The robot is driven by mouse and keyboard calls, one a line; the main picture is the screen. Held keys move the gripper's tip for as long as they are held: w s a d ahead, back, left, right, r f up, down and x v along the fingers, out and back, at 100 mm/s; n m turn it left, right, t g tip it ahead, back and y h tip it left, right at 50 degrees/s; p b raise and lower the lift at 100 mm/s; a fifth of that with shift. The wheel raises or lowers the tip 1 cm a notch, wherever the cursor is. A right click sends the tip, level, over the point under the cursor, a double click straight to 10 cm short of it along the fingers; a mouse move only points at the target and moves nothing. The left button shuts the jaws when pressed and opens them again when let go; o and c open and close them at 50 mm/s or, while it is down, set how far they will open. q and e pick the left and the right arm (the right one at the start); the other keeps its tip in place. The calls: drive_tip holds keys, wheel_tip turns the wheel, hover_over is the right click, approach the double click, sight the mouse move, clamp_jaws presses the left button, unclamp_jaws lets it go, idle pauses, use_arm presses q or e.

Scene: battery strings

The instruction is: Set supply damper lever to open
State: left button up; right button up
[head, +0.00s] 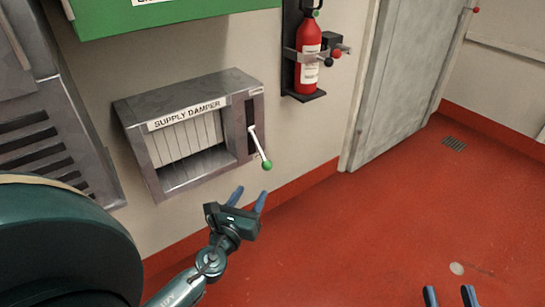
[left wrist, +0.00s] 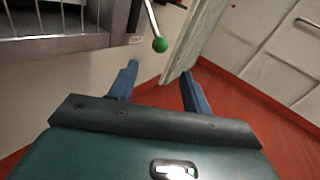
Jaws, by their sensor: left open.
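The supply damper (head: 185,135) is a grey metal wall box with pale slats and a "SUPPLY DAMPER" label. Its lever (head: 258,146) is a thin white rod ending in a green knob (head: 267,166), on the box's right side. The rod slants down and to the right. In the left wrist view the green knob (left wrist: 160,45) hangs above and between my fingers. My left gripper (head: 249,199) is open and empty, just below the knob and apart from it. My right gripper (head: 450,296) shows only as two separated fingertips at the bottom edge, with nothing between them.
A red fire extinguisher (head: 308,66) hangs on a wall bracket right of the damper. A grey door (head: 395,85) stands further right. A green sign (head: 160,12) is above the damper, and a louvred grey cabinet (head: 45,130) is at left. The red floor (head: 370,220) is mostly clear.

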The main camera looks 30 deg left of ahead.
sight(265, 169)
use_arm(q)
drive_tip(key=w, duration=0.4)
drive_tip(key=w+a, duration=0.1)
drive_tip(key=w, duration=0.3)
drive_tip(key=w+a, duration=0.1)
drive_tip(key=w, duration=0.3)
drive_tip(key=shift+w+a, duration=0.15)
drive_tip(key=shift+a, duration=0.05)
drive_tip(key=shift+c, duration=0.6)
clamp_jaws()
